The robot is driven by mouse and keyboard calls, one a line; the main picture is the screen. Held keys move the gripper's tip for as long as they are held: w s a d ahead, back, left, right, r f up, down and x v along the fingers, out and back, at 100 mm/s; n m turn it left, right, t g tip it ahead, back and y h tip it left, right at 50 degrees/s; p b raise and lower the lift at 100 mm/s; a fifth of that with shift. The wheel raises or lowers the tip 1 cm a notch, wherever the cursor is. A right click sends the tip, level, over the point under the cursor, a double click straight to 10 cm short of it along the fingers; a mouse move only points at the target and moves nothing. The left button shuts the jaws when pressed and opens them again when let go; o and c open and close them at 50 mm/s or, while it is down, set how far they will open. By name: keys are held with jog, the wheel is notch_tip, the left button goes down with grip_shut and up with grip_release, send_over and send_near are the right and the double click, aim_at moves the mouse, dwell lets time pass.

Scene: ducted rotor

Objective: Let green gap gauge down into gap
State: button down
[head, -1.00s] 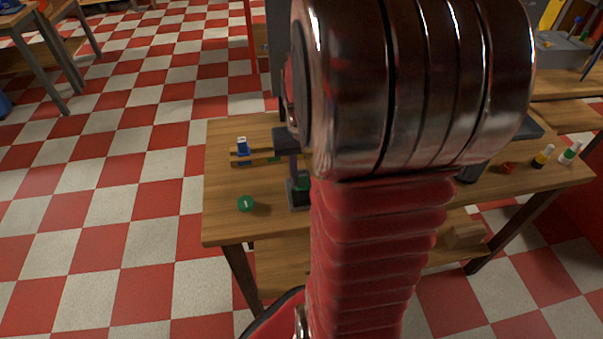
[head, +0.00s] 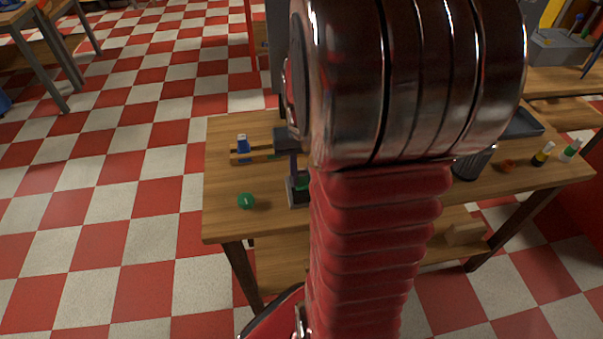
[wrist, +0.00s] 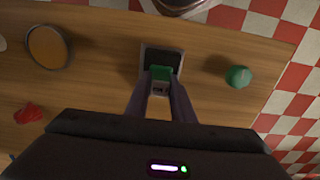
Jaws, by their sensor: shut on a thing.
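The green gap gauge (wrist: 160,73) is held between the fingertips of my gripper (wrist: 160,86) in the wrist view. Its green part lies over the dark opening of a square grey-rimmed fixture (wrist: 146,58), near the opening's lower edge. I cannot tell whether it is inside the gap or just above it. In the head view my gripper (head: 295,168) points down at the fixture (head: 296,203), and a bit of green (head: 302,184) shows there. My arm hides much of the right side.
A green round knob (wrist: 239,76) lies right of the fixture in the wrist view. An orange disc (wrist: 48,46) and a red piece (wrist: 28,113) lie left. In the head view a wooden rack (head: 240,157) holds a blue item (head: 243,143). A dark ribbed cup (head: 470,166) stands right.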

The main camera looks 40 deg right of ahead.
jog(key=c, duration=1.5)
grip_release()
jog(key=shift+o, duration=0.2)
jog(key=shift+r, duration=0.1)
notch_tip(320, 180, up, 14)
jog(key=shift+f, duration=0.25)
jog(key=shift+w, duration=0.1)
jog(key=s+a+n+t, duration=0.2)
jog(key=a+n, duration=0.1)
jog(key=a, duration=0.8)
jog(key=s+a+r+n+t, duration=0.1)
jog(key=s+a+n+t, duration=0.1)
jog(key=a, duration=1)
jog(key=shift+a+r+n+t, duration=0.15)
jog(key=shift+a+n+t, duration=0.1)
jog(key=shift+n+t, duration=0.6)
